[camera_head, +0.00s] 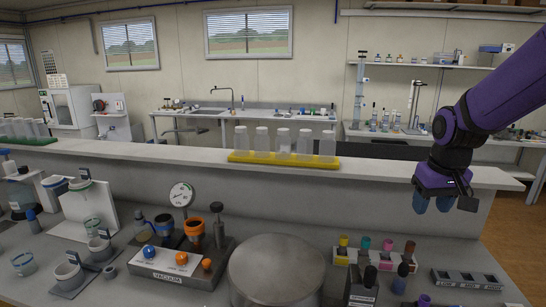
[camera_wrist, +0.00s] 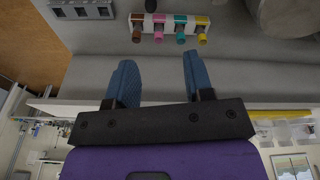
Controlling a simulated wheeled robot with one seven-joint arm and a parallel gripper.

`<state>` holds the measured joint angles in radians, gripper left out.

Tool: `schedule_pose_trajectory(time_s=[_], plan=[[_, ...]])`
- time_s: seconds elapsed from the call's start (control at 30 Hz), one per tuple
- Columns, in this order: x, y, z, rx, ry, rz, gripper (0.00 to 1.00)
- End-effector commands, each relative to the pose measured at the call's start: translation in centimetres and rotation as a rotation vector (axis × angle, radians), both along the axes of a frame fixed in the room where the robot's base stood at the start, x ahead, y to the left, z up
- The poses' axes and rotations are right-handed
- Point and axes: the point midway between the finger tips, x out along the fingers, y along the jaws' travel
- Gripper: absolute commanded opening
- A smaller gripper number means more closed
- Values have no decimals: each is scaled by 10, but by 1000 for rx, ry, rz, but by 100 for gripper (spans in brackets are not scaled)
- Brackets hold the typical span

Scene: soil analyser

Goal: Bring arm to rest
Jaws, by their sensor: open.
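My gripper (camera_head: 433,203) is at the end of my purple arm, at the right of the head view. It hangs in front of the raised shelf's right part, above the bench. In the wrist view my gripper (camera_wrist: 155,78) shows two blue fingers spread apart with nothing between them. A white rack of small bottles with coloured caps (camera_wrist: 168,28) lies beyond the fingertips, apart from them.
The same bottle rack (camera_head: 345,257) stands on the bench near a grey block with square wells (camera_head: 466,280). A yellow rack (camera_head: 240,158) of clear tubes stands on the raised shelf (camera_head: 390,170). A metal cylinder (camera_head: 276,270) and the vacuum unit (camera_head: 160,266) stand in front.

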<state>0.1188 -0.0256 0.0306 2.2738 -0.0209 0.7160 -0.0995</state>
Motion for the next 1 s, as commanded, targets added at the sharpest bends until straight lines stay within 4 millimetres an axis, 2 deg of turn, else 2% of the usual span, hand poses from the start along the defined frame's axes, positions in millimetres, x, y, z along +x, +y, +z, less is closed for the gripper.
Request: schedule_pose_trajectory(time_s=[0.03, 0.2, 0.5, 0.8, 1.0], plan=[[-12, 4, 13, -1, -22, 0, 48], [-50, 14, 46, 0, -78, -5, 48], [-124, 29, 85, 11, -177, -12, 48], [-189, 38, 99, 32, -262, -17, 48], [-207, 40, 100, 40, -285, -19, 48]])
